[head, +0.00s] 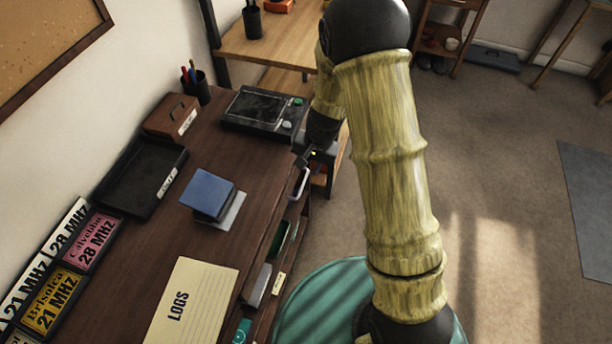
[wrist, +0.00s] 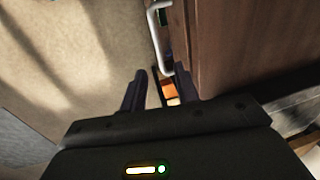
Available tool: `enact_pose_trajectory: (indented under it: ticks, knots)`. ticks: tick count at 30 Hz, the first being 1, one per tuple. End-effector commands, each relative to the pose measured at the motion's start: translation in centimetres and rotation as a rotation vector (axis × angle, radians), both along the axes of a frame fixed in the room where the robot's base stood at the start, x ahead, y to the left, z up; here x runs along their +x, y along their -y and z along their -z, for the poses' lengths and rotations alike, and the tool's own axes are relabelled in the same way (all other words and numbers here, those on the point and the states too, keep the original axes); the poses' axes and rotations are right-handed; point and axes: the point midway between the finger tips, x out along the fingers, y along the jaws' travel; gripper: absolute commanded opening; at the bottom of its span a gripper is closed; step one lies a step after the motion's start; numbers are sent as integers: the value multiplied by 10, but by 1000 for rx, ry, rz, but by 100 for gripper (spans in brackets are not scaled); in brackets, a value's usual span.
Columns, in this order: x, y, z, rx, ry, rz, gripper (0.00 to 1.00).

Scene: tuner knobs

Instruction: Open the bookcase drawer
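The brown wooden bookcase (head: 215,115) stands along the wall at left in the head view. A pale handle (head: 299,184) sits on its right-hand side, just below the top edge. In the wrist view the handle (wrist: 157,40) is a white bar beside a brown wooden panel (wrist: 235,45). My gripper (head: 304,158) is at the far end of the handle in the head view. In the wrist view my gripper (wrist: 161,72) has its two dark fingers spread, with the handle's near end in the gap between them, closer to the right finger. I cannot tell whether they touch.
Open shelves below the top hold a green item (head: 279,236) and a grey item (head: 258,285). A black radio-like box (head: 262,110), a blue box (head: 208,194) and a LOGS folder (head: 193,303) lie on top.

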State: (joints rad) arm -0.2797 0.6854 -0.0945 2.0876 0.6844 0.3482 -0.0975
Motion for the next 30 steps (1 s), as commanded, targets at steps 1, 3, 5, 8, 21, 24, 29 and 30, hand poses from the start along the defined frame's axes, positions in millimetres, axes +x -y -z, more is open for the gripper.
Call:
enact_pose_trajectory:
  ticks: [1, 3, 5, 8, 21, 24, 29, 30]
  knots:
    - [0, -1, 11, -1, -3, 0, 31]
    - [1, -4, 23, 0, -3, 0, 31]
    - [1, -5, 33, 0, -3, -1, 31]
    - [3, -8, 47, 0, -2, 0, 31]
    - [4, -10, 58, 0, 1, 0, 31]
    - [4, -10, 58, 0, 1, 0, 11]
    - [4, -10, 58, 0, 1, 0, 0]
    - [4, -10, 58, 0, 1, -1, 0]
